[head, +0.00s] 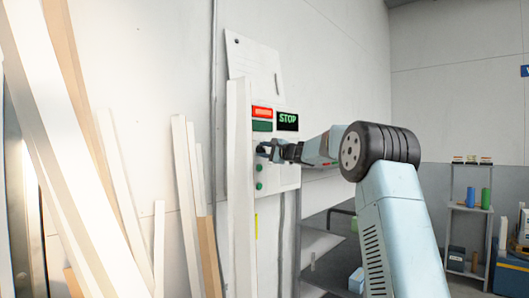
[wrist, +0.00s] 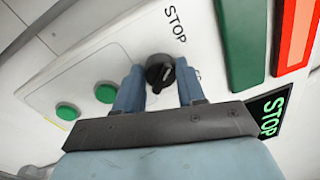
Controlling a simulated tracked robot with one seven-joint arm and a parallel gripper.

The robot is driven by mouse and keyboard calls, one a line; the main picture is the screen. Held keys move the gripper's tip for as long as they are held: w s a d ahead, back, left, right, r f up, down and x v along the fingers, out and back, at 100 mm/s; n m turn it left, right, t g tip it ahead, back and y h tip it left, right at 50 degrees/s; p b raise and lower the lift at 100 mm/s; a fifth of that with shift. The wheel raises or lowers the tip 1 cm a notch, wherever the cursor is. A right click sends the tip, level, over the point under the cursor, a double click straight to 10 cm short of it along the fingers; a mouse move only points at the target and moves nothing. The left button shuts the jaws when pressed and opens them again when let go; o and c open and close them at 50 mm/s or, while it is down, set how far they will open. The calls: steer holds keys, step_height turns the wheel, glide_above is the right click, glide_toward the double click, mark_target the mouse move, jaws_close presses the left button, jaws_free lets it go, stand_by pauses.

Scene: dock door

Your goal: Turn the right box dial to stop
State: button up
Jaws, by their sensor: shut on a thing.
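The dial (wrist: 160,72) is a round black knob on a white panel (head: 284,178). In the wrist view it sits between the two blue fingers of my gripper (wrist: 159,84). My gripper is shut on it. A printed STOP label (wrist: 175,24) is beside the knob, and another label is mostly hidden by a finger. A small pale mark shows on the knob, but I cannot tell for sure where it points. In the head view my gripper (head: 268,150) is at the panel's front and hides the dial. A black display (head: 287,121) reads STOP in green.
A red plate (head: 262,112) and a green plate (head: 262,126) are above the gripper. Green buttons (head: 259,185) are below it. Long boards (head: 238,190) lean on the wall at the left, close to the panel. A shelf (head: 470,215) stands far right.

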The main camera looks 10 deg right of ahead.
steer(key=shift+a+f, duration=0.1)
steer(key=shift+f, duration=0.25)
steer(key=o, duration=1)
steer(key=shift+r, duration=0.2)
steer(key=shift+o, duration=0.2)
steer(key=v, duration=1.3)
steer(key=shift+s+d, duration=0.25)
steer(key=shift+d, duration=0.05)
